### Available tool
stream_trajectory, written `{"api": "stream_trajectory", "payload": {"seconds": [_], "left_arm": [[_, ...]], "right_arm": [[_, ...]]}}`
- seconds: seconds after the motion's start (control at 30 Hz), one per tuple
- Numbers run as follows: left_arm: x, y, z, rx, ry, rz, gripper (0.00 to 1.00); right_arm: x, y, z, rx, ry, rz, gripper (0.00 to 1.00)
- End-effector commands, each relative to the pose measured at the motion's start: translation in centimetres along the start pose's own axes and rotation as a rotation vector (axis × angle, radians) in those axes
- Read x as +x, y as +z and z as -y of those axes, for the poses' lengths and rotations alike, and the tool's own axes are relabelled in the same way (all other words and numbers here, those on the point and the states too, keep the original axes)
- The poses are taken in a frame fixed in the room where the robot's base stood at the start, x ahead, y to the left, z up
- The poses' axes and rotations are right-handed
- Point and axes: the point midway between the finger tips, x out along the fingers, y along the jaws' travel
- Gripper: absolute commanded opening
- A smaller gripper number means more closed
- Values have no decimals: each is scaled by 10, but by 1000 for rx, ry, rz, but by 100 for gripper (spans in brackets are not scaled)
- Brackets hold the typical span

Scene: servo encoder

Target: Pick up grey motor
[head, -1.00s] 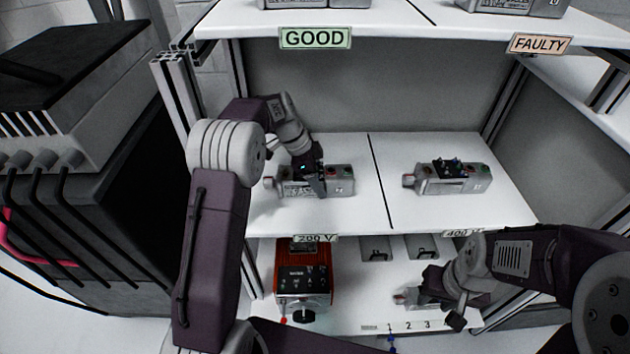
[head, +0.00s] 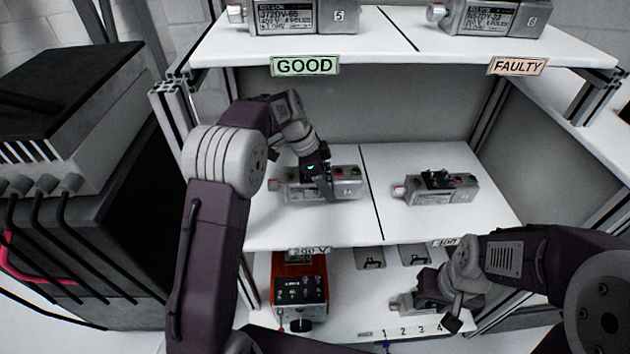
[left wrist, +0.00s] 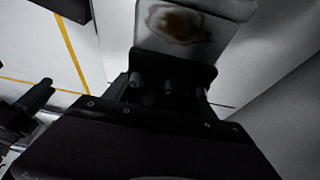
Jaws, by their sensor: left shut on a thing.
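A grey motor (head: 347,187) is at the left half of the middle shelf, with my left gripper (head: 318,188) shut on it across its body. A stained grey surface, likely this motor's (left wrist: 190,22), fills the upper middle of the left wrist view. Whether it clears the shelf is hard to tell. A second grey motor (head: 445,194) lies on the right half of the middle shelf. My right gripper (head: 432,296) is low at the bottom shelf, over another grey motor (head: 402,304) that it partly hides; its fingertips are not clear.
Two grey motors stand on the top shelf, above the green GOOD label (head: 305,66) and orange FAULTY label (head: 517,66). A red and black device (head: 300,285) stands on the bottom shelf. A shelf post (head: 172,110) is close to my left arm.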

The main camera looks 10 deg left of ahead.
Motion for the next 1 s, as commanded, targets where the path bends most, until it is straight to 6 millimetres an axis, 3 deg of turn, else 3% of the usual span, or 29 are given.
{"api": "stream_trajectory", "payload": {"seconds": [0.2,0.43,0.77,1.0], "left_arm": [[-13,-46,-14,5,-5,-3,0],[-17,-75,-25,4,-5,-3,0],[-18,-87,-29,1,-5,-4,0],[-29,-75,-28,-78,-35,3,0]], "right_arm": [[-19,-2,0,0,0,0,36],[-28,-3,1,0,0,0,36],[-30,-3,1,0,0,0,36],[-35,-4,1,0,0,0,36]]}}
